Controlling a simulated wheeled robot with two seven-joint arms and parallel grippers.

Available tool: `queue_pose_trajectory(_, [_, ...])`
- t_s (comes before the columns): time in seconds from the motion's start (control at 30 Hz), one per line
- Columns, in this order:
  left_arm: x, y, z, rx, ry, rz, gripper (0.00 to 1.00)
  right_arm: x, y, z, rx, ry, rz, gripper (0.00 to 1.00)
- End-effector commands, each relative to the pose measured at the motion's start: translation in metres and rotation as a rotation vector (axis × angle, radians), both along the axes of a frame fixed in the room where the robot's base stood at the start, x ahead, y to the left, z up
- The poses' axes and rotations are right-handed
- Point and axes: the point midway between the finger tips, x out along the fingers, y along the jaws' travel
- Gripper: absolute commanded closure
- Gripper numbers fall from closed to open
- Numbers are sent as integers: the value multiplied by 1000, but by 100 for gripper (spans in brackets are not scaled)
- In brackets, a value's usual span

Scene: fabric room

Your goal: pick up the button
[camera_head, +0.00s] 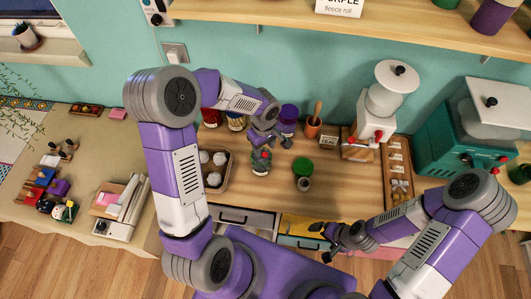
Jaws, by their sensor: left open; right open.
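I cannot make out a single button for certain. A small clear jar (260,162) with mixed red, green and dark bits stands on the wooden worktop; the bits are too small to identify. My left gripper (268,139) is open, pointing down just above and behind this jar; I cannot tell whether it touches it. A round green thing (303,166) lies right of the jar, with a small cup-like piece (304,184) in front of it. My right gripper (323,241) is open and empty, low in front of the worktop by the drawers.
A tray of pale round pots (217,158) stands left of the jar. A white machine (383,102) and a compartment tray (387,168) stand right. The front worktop is clear.

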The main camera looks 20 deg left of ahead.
Motion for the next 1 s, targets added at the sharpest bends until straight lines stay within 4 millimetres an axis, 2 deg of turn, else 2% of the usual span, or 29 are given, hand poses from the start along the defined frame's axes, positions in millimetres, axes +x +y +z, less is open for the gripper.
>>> queue_pose_trajectory(0.03, [0,0,-10,-1,5,0,53,0,0,0,0,0,0,0])
queue_pose_trajectory(0.2, [1,-1,-33,0,4,0,53,0,0,-2,0,-1,0,0])
queue_pose_trajectory(0.53, [0,-1,-42,-1,4,0,54,1,0,-2,0,-1,0,0])
queue_pose_trajectory(0.83, [0,-1,-43,-4,3,1,100,1,0,-3,0,-1,0,0])
queue_pose_trajectory(1.0, [1,-1,-43,-3,2,0,100,0,0,-3,0,-1,0,0])
